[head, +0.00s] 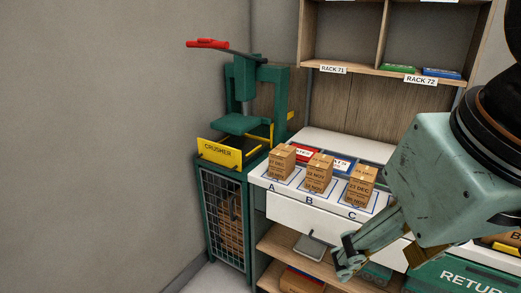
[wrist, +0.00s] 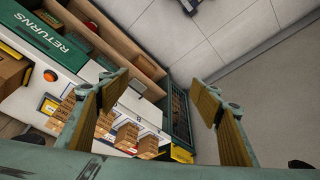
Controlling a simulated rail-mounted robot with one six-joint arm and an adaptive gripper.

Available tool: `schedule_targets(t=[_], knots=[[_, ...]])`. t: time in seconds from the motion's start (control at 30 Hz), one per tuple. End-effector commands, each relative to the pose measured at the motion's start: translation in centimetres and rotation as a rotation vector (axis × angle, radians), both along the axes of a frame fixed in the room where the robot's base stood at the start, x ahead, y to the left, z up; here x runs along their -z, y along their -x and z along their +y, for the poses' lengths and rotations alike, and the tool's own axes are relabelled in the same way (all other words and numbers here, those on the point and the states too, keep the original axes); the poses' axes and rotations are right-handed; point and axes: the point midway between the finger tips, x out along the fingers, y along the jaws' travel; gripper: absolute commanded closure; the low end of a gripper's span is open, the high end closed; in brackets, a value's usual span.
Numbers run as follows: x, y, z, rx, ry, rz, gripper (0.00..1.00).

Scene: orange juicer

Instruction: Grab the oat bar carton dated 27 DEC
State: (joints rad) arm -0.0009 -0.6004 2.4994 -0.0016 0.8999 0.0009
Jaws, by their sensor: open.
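Three brown cartons stand upright in a row on the white counter, on marked spots A, B and C: the carton at A (head: 282,161), the carton at B (head: 319,172) and the carton at C (head: 361,185). The dates are small. B's seems to read NOV and C's seems to end in DEC, with its day unclear; A's I cannot read surely. My gripper (head: 346,262) is open and empty, in front of and below the counter edge near C. In the wrist view my gripper (wrist: 160,93) has its fingers wide apart, with cartons (wrist: 127,137) at lower left, partly hidden by a finger.
A green crusher (head: 246,115) with a yellow sign and red-handled lever stands left of the cartons, over a mesh cabinet (head: 224,220). Red and blue bins sit behind the cartons. Racks 71 and 72 (head: 375,74) hang above. A green RETURNS bin (head: 465,275) is at lower right.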

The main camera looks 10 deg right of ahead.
Motion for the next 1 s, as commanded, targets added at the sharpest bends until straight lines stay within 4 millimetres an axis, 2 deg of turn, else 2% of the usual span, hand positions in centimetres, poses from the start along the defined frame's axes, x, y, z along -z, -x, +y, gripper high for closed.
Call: schedule_targets(t=[0.7, 0.87, 1.0], knots=[[-0.1, -0.1, 0.0, 0.001, 0.0, 0.001, 0.42], [-0.8, -0.9, 0.0, 0.008, -0.003, 0.004, 0.42], [-1.8, -2.2, 0.0, 0.02, -0.007, 0.012, 0.42]])
